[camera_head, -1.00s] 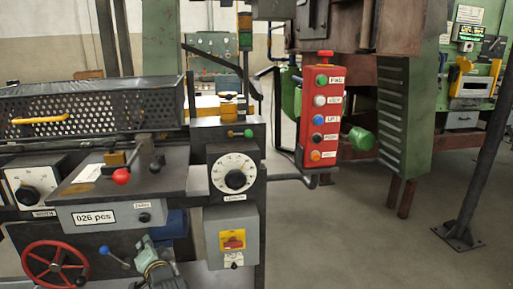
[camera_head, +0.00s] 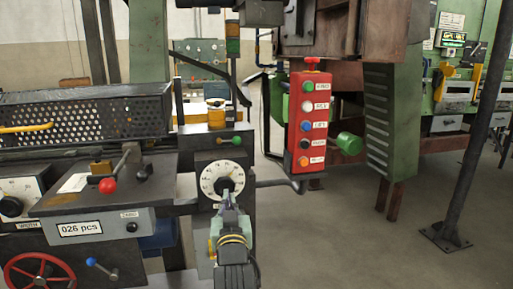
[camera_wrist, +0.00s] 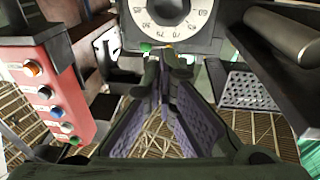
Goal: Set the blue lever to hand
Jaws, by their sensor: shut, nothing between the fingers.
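The blue lever is a short lever with a blue ball knob (camera_head: 91,262). It sits low on the front of the machine, below the box marked "026 pcs" and right of the red handwheel, in the head view. I cannot make it out in the wrist view. My gripper (camera_head: 228,192) is right of the blue lever and higher, in front of the round white dial's lower part. In the wrist view my gripper (camera_wrist: 168,72) has its fingertips together with nothing between them, apart from the dial face in the picture.
A red-knobbed lever (camera_head: 107,185) and a green-knobbed lever (camera_head: 236,140) stand above. The red handwheel (camera_head: 38,277) is at lower left. The red push-button box (camera_head: 308,125) hangs to the right. Open floor (camera_head: 370,255) lies at right.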

